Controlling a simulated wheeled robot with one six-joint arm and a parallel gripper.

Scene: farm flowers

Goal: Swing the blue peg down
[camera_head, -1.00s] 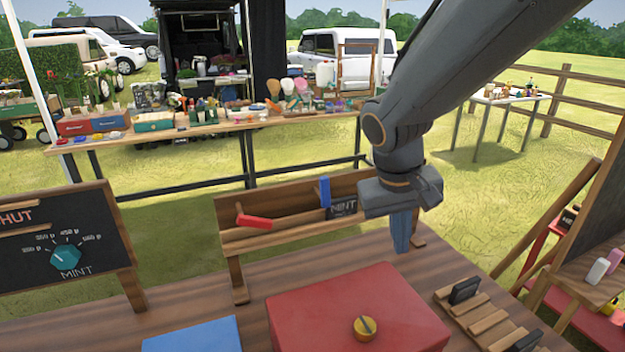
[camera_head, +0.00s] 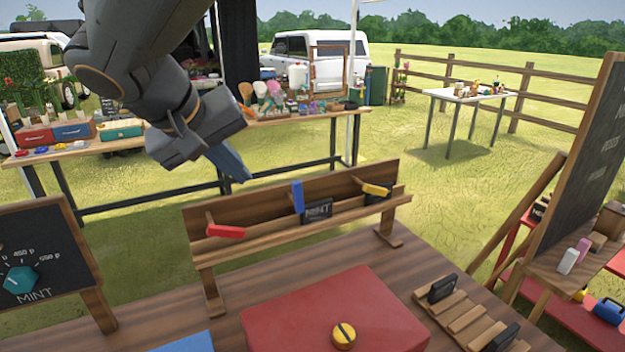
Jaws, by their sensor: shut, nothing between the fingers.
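The blue peg (camera_head: 298,197) stands upright on the wooden rack (camera_head: 240,212) on the table, just left of a small dark MINT sign (camera_head: 318,210). A red peg (camera_head: 226,231) at the rack's left end and a yellow peg (camera_head: 377,190) at its right end both lie roughly level. My gripper (camera_head: 240,175) is shut and empty. In the picture it is above the rack, left of the blue peg and apart from it. Its fingers point down and to the right. How far it is from the rack in depth I cannot tell.
A chalkboard with a teal dial (camera_head: 20,279) stands at left, another chalkboard (camera_head: 590,150) at right.

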